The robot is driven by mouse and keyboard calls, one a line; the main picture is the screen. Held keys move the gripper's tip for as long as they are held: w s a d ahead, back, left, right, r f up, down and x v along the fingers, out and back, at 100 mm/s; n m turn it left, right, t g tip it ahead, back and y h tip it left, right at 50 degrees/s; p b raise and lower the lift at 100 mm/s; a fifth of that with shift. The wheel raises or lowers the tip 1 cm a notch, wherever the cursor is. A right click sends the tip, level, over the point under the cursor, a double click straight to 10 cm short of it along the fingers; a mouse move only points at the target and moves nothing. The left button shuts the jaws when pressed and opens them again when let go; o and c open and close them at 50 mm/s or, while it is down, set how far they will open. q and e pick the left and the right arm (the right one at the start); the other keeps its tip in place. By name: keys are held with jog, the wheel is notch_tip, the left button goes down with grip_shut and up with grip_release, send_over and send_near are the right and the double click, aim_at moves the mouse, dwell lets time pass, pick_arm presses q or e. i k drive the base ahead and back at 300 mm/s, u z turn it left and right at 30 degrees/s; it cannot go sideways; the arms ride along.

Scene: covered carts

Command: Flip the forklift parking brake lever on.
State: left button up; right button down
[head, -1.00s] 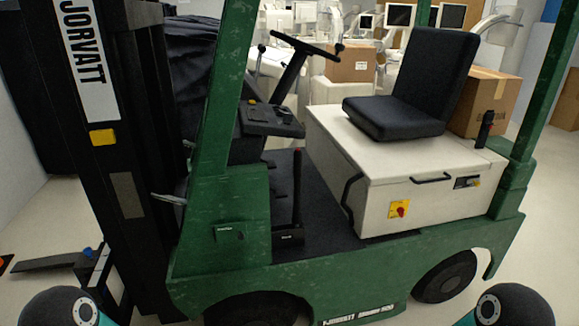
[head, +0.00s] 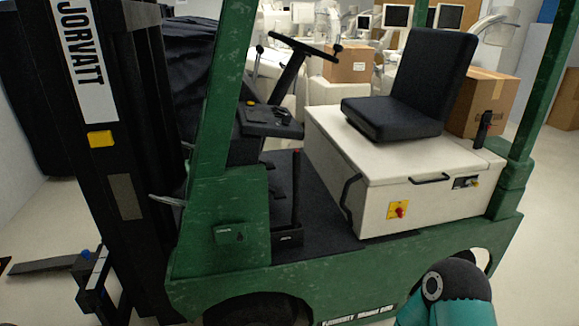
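The green forklift (head: 217,208) stands side-on in front of me. A thin dark lever with a red tip (head: 296,190) rises nearly upright from a black base on the forklift's floor, between the green front panel and the white seat box. It looks like the parking brake lever. It stands clear, with nothing touching it. Part of my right arm, black and teal, shows at the lower right in front of the rear wheel. Neither of my grippers shows in the head view.
The green front post (head: 216,110) and the dark mast (head: 115,150) stand left of the lever. The steering wheel (head: 305,47) is above it. The white seat box (head: 375,185) with a black seat (head: 415,90) is to its right. Cardboard boxes (head: 483,100) stand behind.

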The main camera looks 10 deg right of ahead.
aim_at(296, 220)
jog(key=u, duration=0.05)
jog(key=i, duration=1)
jog(key=z, duration=0.05)
